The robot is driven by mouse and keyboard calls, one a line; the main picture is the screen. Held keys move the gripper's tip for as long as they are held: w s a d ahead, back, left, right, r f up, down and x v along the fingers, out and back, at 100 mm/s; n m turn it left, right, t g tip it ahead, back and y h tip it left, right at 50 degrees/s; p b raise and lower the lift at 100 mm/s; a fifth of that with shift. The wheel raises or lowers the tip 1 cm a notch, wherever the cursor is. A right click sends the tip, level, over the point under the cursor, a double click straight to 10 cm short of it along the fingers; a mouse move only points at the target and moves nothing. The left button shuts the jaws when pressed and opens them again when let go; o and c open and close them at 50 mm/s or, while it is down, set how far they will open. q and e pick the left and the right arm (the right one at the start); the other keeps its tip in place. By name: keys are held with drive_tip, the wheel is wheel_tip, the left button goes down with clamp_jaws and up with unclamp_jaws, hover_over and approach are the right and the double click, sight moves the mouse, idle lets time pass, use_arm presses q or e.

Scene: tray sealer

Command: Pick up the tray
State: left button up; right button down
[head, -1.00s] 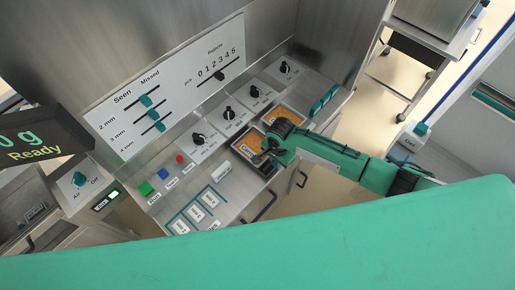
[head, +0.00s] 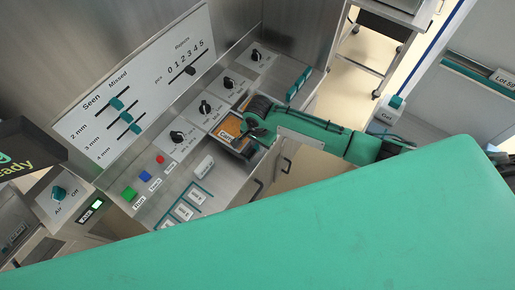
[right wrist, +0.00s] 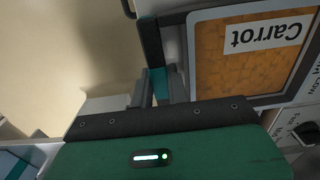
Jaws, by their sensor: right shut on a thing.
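The tray (head: 232,145) is a dark-rimmed tray with orange contents and a "Carrot" label, at the front of the steel console in the head view. It shows larger in the right wrist view (right wrist: 195,70), with its label upside down. My right gripper (head: 252,136) is at the tray's right side in the head view. In the right wrist view its fingers (right wrist: 158,88) are shut on the tray at its left edge. My right gripper and arm hide part of the tray in the head view. I cannot tell whether the tray is clear of the console. My left gripper is out of view.
The console carries several black dials (head: 205,107), coloured buttons (head: 145,179) and a sliding-marker panel (head: 130,90). A steel cart (head: 385,22) stands at the back right. Open floor (head: 352,65) lies between. A large green part of mine crosses the foreground.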

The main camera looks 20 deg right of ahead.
wheel_tip(320, 180, up, 16)
drive_tip(key=b, duration=0.2)
drive_tip(key=s+d+r+n, duration=0.5)
drive_tip(key=d+r+n, duration=0.1)
drive_tip(key=n, duration=0.4)
drive_tip(key=shift+d+r, duration=0.3)
drive_tip(key=shift+r, duration=0.05)
drive_tip(key=shift+w, duration=0.1)
